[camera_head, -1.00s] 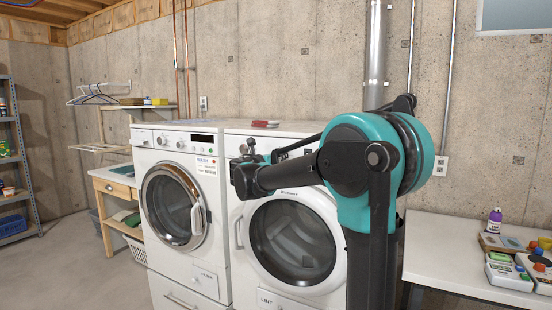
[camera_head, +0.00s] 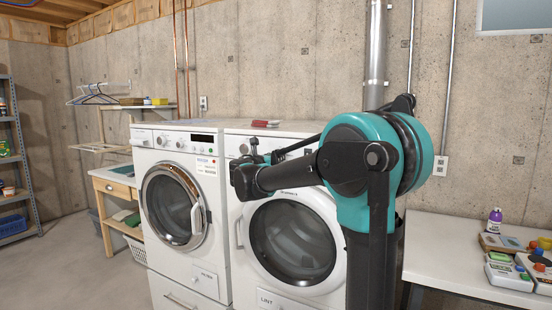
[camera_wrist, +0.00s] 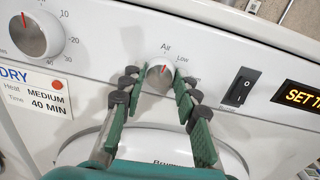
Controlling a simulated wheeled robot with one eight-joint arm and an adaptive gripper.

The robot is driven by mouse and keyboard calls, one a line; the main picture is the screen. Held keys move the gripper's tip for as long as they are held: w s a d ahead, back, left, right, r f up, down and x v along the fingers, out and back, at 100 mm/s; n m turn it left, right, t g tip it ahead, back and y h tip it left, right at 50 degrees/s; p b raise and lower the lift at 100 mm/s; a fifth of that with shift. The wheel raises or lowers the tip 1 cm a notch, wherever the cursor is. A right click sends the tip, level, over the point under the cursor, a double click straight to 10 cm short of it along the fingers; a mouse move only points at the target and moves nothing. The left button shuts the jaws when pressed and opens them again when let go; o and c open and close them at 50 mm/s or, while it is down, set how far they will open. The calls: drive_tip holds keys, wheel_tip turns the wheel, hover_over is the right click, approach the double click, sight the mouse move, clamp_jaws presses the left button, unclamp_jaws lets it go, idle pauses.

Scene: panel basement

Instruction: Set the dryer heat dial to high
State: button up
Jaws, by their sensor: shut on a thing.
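The dryer (camera_head: 300,285) is the right-hand white machine, with a round door marked LINT below. In the wrist view its heat dial (camera_wrist: 159,77) is a small silver knob with a red pointer mark, under the labels Air and Low. The mark points up and slightly right, between Air and Low. Other labels are hidden or too small to read. My gripper (camera_wrist: 158,74) is shut on this dial, a teal finger on each side. In the head view my gripper (camera_head: 268,158) is at the dryer's panel, and my arm hides the dial.
A larger timer knob (camera_wrist: 37,34) sits left of the dial, above a card (camera_wrist: 36,92) reading heat medium, 40 min. A black rocker switch (camera_wrist: 240,88) and a lit display (camera_wrist: 302,97) are to the right. A red item (camera_head: 265,123) lies on the dryer top.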

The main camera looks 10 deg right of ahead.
drive_tip(key=m+h, duration=0.1)
drive_tip(key=m, duration=1.2)
drive_tip(key=m+g+h, duration=0.1)
drive_tip(key=m, duration=1.2)
drive_tip(key=shift+a+f, duration=0.1)
drive_tip(key=shift+f, duration=0.1)
drive_tip(key=shift+m, duration=0.3)
drive_tip(key=o, duration=1.2)
drive_tip(key=shift+c, duration=0.2)
drive_tip(key=v, duration=1.2)
